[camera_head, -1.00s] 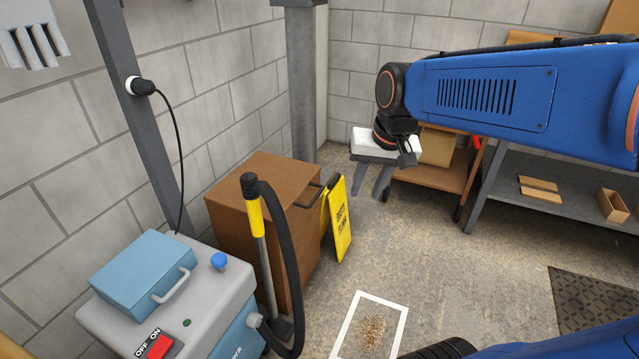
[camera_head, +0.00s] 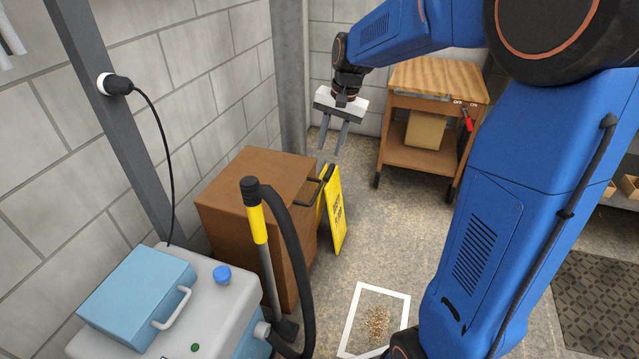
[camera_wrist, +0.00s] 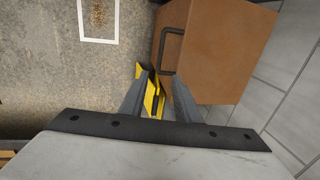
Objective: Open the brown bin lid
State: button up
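The brown bin (camera_head: 232,205) stands against the block wall with its lid (camera_head: 255,171) closed. A dark bar handle (camera_head: 318,188) sticks out at the lid's right edge. My gripper (camera_head: 333,152) is above and beyond the handle, pointing down, with its two fingers apart and nothing between them. In the wrist view the bin's top (camera_wrist: 215,60) and the handle (camera_wrist: 166,50) lie beyond the fingers (camera_wrist: 157,98), apart from them. The yellow sign below shows between the fingers.
A vacuum hose with a yellow grip (camera_head: 257,224) stands in front of the bin, next to a grey-blue machine (camera_head: 218,295). A wooden cart (camera_head: 437,82) is at the back. A white floor frame (camera_head: 352,318) surrounds debris.

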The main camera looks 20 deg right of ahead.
aim_at(318, 189)
jog(key=a+f, duration=0.1)
jog(key=f, duration=0.4)
jog(key=w+f, duration=0.1)
jog(key=f, duration=0.4)
jog(key=a+f, duration=0.1)
jog(key=f, duration=0.5)
jog(key=shift+w+a, duration=0.3)
jog(key=shift+w, duration=0.1)
jog(key=shift+c, duration=0.2)
grip_shut()
